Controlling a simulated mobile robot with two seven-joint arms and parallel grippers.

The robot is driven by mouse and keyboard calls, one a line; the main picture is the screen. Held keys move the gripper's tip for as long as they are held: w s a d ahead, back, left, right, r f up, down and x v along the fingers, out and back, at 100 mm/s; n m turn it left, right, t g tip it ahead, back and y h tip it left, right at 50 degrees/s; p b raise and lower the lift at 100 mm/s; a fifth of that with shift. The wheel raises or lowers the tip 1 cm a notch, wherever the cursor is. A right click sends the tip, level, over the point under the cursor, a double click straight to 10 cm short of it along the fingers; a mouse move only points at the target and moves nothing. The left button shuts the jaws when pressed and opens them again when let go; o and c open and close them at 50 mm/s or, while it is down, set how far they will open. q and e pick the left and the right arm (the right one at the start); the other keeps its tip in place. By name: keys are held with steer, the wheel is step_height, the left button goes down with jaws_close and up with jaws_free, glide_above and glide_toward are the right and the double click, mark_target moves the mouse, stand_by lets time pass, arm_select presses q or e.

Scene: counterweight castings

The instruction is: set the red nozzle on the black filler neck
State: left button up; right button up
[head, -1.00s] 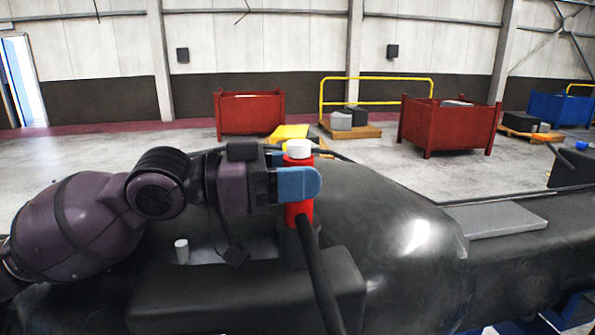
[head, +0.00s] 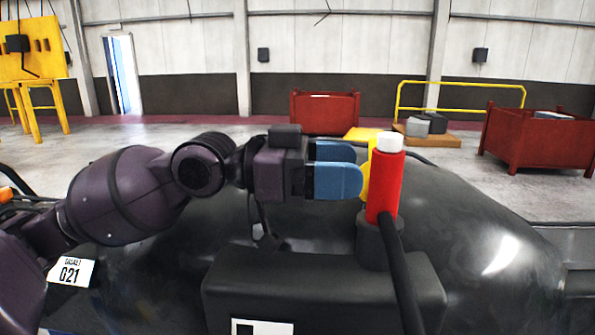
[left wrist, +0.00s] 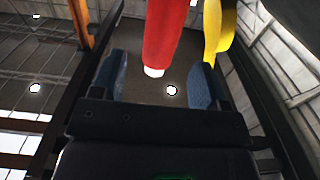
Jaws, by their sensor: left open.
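The red nozzle (head: 385,185) stands nearly upright on the black filler neck (head: 372,245), with its white tip pointing up and a yellow part (head: 367,178) on its left side. A black hose (head: 402,285) runs down from it. My left gripper (head: 350,178) has blue fingers, is open, and sits just left of the nozzle, holding nothing. In the left wrist view the red nozzle (left wrist: 163,38) and yellow part (left wrist: 217,28) show beyond the open blue fingers (left wrist: 158,80). How deep the nozzle sits in the neck is hidden. My right gripper is not in view.
The neck rises from a dark block (head: 325,285) on a large rounded dark casting (head: 500,240). A label (head: 71,271) is at left. Red bins (head: 323,112) (head: 540,140), a yellow rail (head: 460,84) and a yellow stand (head: 40,70) are in the background, across open floor.

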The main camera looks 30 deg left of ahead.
arm_select(q)
steer(key=b+v, duration=0.1)
steer(key=v, duration=0.4)
steer(key=shift+s+a, duration=0.1)
steer(key=shift+a, duration=0.1)
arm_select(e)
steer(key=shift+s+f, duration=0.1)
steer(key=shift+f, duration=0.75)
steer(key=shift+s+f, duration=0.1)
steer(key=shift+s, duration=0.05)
